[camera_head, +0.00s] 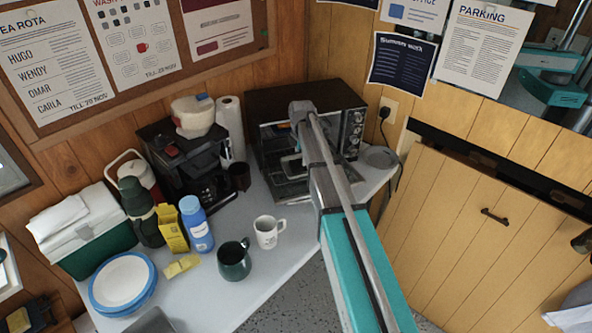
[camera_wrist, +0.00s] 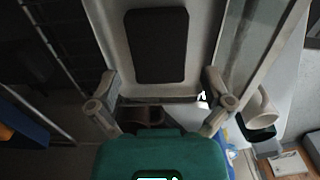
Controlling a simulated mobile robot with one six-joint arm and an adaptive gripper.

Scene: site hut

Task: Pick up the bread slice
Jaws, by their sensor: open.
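I cannot make out the bread slice for certain in either view. A flat pale yellow piece (camera_head: 181,265) lies on the table by a yellow box; I cannot tell what it is. My gripper (camera_wrist: 163,112) shows in the wrist view with its two grey fingers well apart and nothing visibly held between them. A dark green rounded form (camera_wrist: 165,157) fills the bottom middle of that view, unclear. In the head view my arm reaches to the front of the toaster oven (camera_head: 290,100), which hides part of it and the gripper tips.
The white table (camera_head: 270,289) holds a white mug (camera_head: 269,232), a dark green mug (camera_head: 234,260), a blue bottle (camera_head: 196,224), blue-rimmed plates (camera_head: 122,283), a green cooler (camera_head: 97,246) and a coffee machine (camera_head: 182,165). Its front strip is clear. Wooden panels stand at right.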

